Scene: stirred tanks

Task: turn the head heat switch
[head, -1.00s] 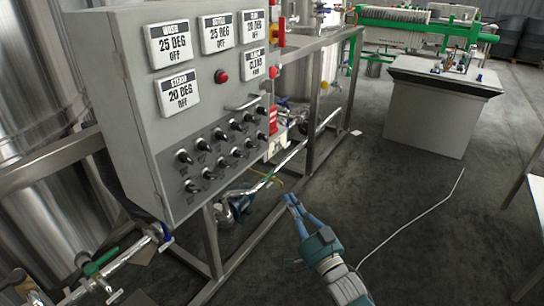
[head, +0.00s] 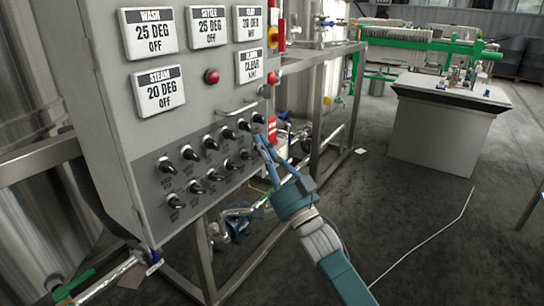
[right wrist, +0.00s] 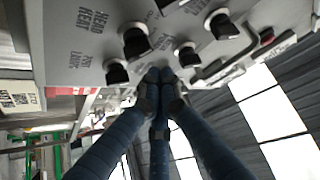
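The grey control panel (head: 95,70) carries two rows of black rotary switches (head: 210,142). In the right wrist view a "HEAD HEAT" label (right wrist: 90,22) shows upside down at upper left, near two black knobs, one higher (right wrist: 137,40) and one lower (right wrist: 117,72). I cannot tell for certain which knob it names. My right gripper (head: 260,146) is at the right end of the switch rows, its fingers covering part of the lower row. In the right wrist view its blue fingers (right wrist: 160,88) converge with tips together, just short of the knobs, holding nothing visible. My left gripper is out of view.
Above the switches are white display plates (head: 148,33), a red button (head: 211,76) and a bar handle (head: 237,109). A metal frame (head: 318,90) and pipes stand right of and below the panel. A white cabinet (head: 433,135) stands farther right, with open floor before it.

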